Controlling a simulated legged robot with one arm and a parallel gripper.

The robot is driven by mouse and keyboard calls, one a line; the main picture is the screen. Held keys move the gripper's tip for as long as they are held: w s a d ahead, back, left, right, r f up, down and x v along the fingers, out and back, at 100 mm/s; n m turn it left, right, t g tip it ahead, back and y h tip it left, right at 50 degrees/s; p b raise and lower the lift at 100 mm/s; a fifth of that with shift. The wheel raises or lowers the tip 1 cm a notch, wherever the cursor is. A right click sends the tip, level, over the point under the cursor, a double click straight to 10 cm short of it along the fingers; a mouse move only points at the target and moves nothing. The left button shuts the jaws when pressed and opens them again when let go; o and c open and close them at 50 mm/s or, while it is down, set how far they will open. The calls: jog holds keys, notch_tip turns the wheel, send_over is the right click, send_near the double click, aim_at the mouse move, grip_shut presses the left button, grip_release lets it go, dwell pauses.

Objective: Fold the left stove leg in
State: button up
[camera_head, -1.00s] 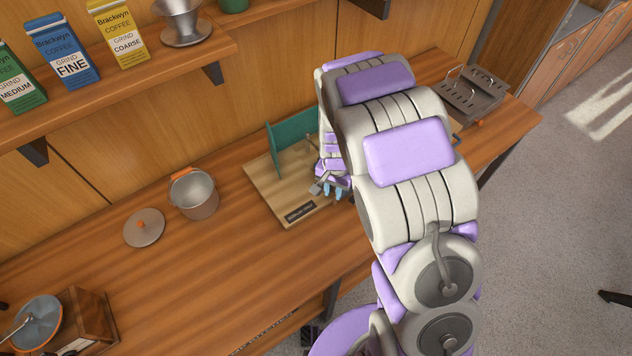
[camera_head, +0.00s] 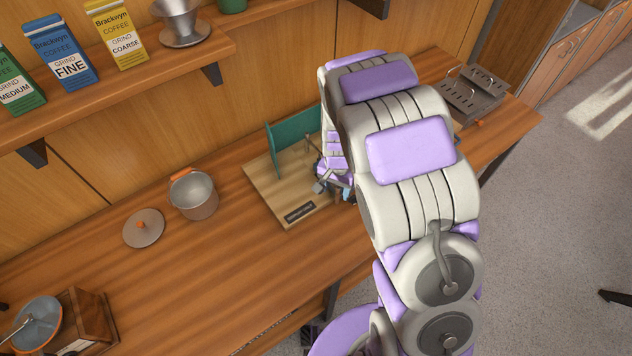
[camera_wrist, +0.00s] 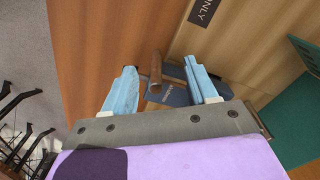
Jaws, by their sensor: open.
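In the wrist view my gripper (camera_wrist: 160,72) is open, its two pale blue fingers spread. A brown metal bar with a rounded end, which looks like a stove leg (camera_wrist: 156,66), stands between the fingertips, with no clear contact on either side. A dark blue-grey stove part (camera_wrist: 178,95) with small lettering lies behind it, partly hidden by the fingers and palm. I cannot tell from the picture whether this leg is the left one. In the head view my gripper (camera_head: 343,192) is low over the wooden board (camera_head: 268,188), and my arm hides most of the stove.
A green windscreen (camera_head: 291,141) stands on the board's back edge and also shows in the wrist view (camera_wrist: 296,115). A pot (camera_head: 196,200) and its lid (camera_head: 144,229) are to the left. A folding grill (camera_head: 472,95) sits at the right.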

notch_tip(320, 180, up, 9)
jog(key=p, duration=0.3)
jog(key=shift+s, duration=0.1)
dwell(0.6)
